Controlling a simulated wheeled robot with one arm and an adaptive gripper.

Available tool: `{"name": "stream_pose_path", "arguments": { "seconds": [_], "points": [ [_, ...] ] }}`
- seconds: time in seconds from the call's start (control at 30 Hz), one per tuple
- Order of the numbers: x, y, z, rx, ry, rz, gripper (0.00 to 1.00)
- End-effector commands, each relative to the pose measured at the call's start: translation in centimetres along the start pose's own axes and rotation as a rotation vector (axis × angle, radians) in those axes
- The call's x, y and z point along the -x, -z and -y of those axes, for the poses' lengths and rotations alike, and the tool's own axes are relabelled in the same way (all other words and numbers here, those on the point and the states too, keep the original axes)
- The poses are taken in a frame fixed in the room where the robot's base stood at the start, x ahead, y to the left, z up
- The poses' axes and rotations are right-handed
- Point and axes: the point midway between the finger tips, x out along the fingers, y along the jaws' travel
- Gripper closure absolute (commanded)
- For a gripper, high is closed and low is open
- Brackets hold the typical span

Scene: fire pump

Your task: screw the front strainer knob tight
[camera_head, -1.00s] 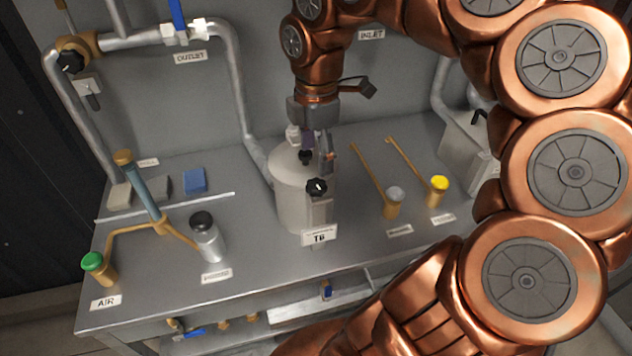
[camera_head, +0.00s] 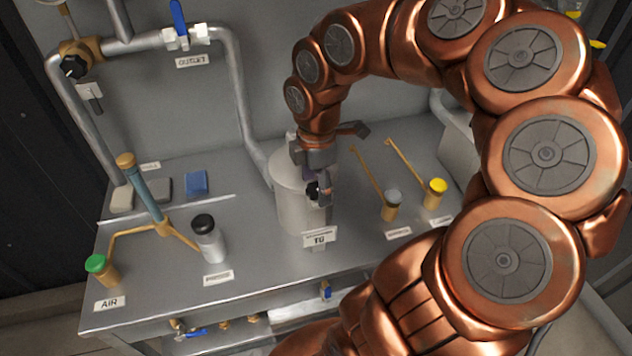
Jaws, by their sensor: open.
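The grey cylindrical strainer (camera_head: 292,213) stands mid-bench behind a plate marked T6 (camera_head: 319,237). The black front strainer knob (camera_head: 312,190) shows at its front upper edge, partly covered by my gripper. My gripper (camera_head: 318,190) points down at this knob and is open. One dark finger is visible on the knob's right side. Whether the fingers touch the knob cannot be told. Most of the strainer lid and the knob farther back are hidden by my gripper and wrist.
A black-capped bottle (camera_head: 208,240) and a green-capped AIR fitting (camera_head: 101,270) stand left. Pipes run along the back wall. The bench front between bottle and strainer is clear.

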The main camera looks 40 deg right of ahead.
Motion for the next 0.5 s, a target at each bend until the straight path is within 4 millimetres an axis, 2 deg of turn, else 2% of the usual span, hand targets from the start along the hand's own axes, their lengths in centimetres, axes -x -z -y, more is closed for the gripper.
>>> {"name": "stream_pose_path", "arguments": {
  "seconds": [0.1,0.5],
  "points": [
    [0.02,0.0,0.0,0.0,0.0,0.0,0.3],
    [0.03,0.0,0.0,0.0,0.0,0.0,0.72]
  ]
}}
